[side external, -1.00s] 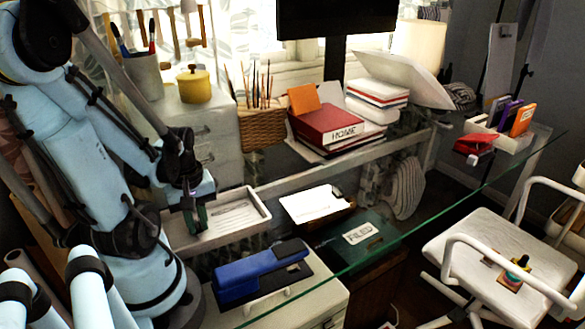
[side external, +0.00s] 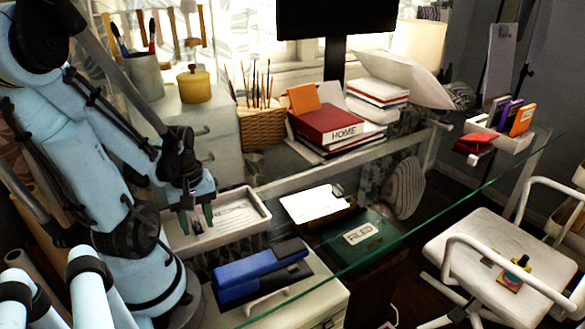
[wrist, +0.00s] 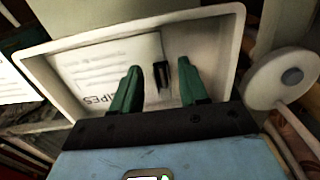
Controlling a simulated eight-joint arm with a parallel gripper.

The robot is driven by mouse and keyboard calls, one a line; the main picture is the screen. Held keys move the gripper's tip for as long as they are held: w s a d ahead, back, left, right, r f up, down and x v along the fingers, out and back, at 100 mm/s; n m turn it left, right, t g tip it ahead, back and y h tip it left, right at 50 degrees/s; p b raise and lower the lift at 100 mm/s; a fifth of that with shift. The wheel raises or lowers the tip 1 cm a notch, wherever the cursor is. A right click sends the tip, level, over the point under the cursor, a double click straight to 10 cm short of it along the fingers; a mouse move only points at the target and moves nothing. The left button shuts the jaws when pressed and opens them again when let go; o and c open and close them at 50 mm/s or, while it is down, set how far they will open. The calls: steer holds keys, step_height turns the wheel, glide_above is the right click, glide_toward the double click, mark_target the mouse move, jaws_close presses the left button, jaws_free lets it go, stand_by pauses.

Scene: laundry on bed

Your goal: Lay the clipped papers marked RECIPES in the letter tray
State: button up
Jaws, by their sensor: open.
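The letter tray is a shallow white tray (side external: 264,222), and its rim (wrist: 235,40) frames much of the wrist view. The white printed papers (side external: 238,215) lie inside the tray. In the wrist view the papers (wrist: 100,68) show bold letters ending in "IPES", partly hidden by a finger. A black clip (wrist: 161,75) sits on their edge. My gripper (side external: 196,222) is over the near-left part of the tray. Its green fingers (wrist: 160,66) are open, one on each side of the clip and apart from it.
A blue stapler (side external: 255,268) sits in front of the tray on a white cabinet. A white sheet (side external: 315,203) lies on a dark board right of the tray. A dark green "FILED" box (side external: 362,234) is further right. A wicker basket (side external: 262,128) and red binder (side external: 325,125) stand behind.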

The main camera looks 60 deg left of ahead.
steer(key=shift+r, duration=5.85)
steer(key=w+d+m+t, duration=0.7)
steer(key=w+d+m, duration=0.8)
steer(key=w+m, duration=0.2)
